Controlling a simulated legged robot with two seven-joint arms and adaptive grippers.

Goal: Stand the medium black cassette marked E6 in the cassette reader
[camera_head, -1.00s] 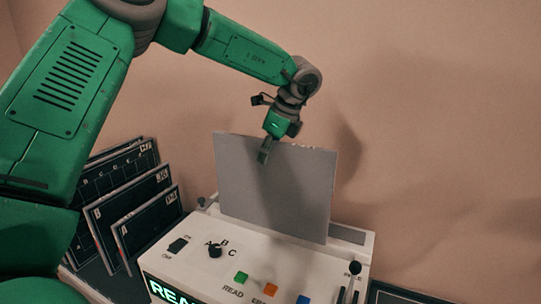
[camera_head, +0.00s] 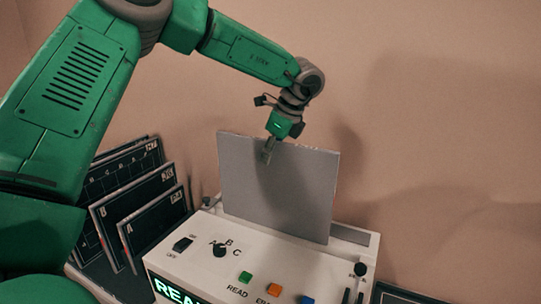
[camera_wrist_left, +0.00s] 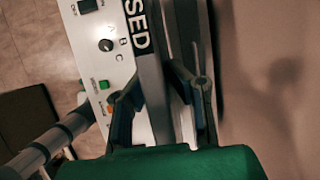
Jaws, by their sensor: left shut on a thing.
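My left gripper (camera_head: 269,152) is shut on the top edge of a flat upright cassette (camera_head: 275,195), whose plain grey face shows. In the wrist view my left gripper (camera_wrist_left: 158,95) has a finger on each side of the cassette's dark edge (camera_wrist_left: 148,55), which carries white letters ending in "SED". No E6 mark is readable. The cassette's lower edge meets the rear top of the white cassette reader (camera_head: 210,240); I cannot tell how deep it sits in the slot. The reader also shows in the wrist view (camera_wrist_left: 110,20). My right gripper is not in view.
Several dark cassettes with white corner marks (camera_head: 155,225) lean in a row left of the reader. The reader's front has a dial (camera_head: 219,250), coloured buttons (camera_head: 274,289) and a black-knobbed lever (camera_head: 360,270). A bare wall stands close behind.

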